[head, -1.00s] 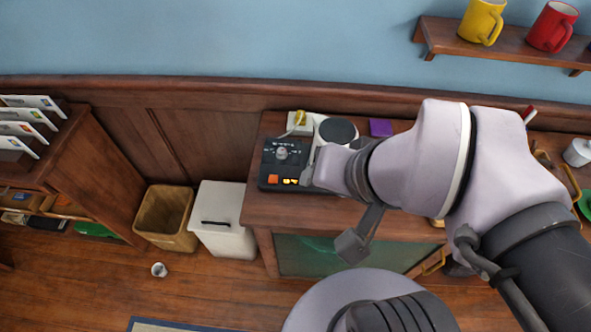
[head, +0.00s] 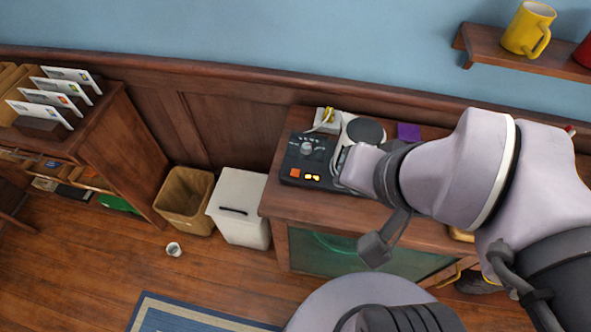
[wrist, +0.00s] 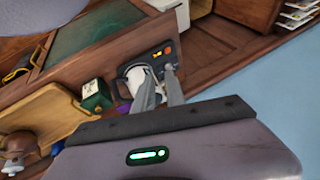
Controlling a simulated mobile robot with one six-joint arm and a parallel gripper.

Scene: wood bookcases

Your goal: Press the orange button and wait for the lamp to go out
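A black control box (head: 322,158) with a grey knob stands on the wooden cabinet. The orange button (head: 295,173) is at its front left corner, uncovered; it also shows in the wrist view (wrist: 167,50). Beside it are small bright yellow parts (head: 312,177); I cannot tell whether one is the lamp. My gripper (wrist: 159,68) points at the box, with its two grey fingers apart and nothing seen between them. In the head view its fingers (head: 338,167) are at the box's right side, right of the button, partly hidden by my wrist. Contact cannot be told.
A white device with a dark round top (head: 366,131) stands right of the box. A purple item (head: 408,132) lies behind. A white bin (head: 238,197) and a tan bin (head: 184,198) stand left of the cabinet (head: 285,205). A wall shelf (head: 490,50) holds mugs.

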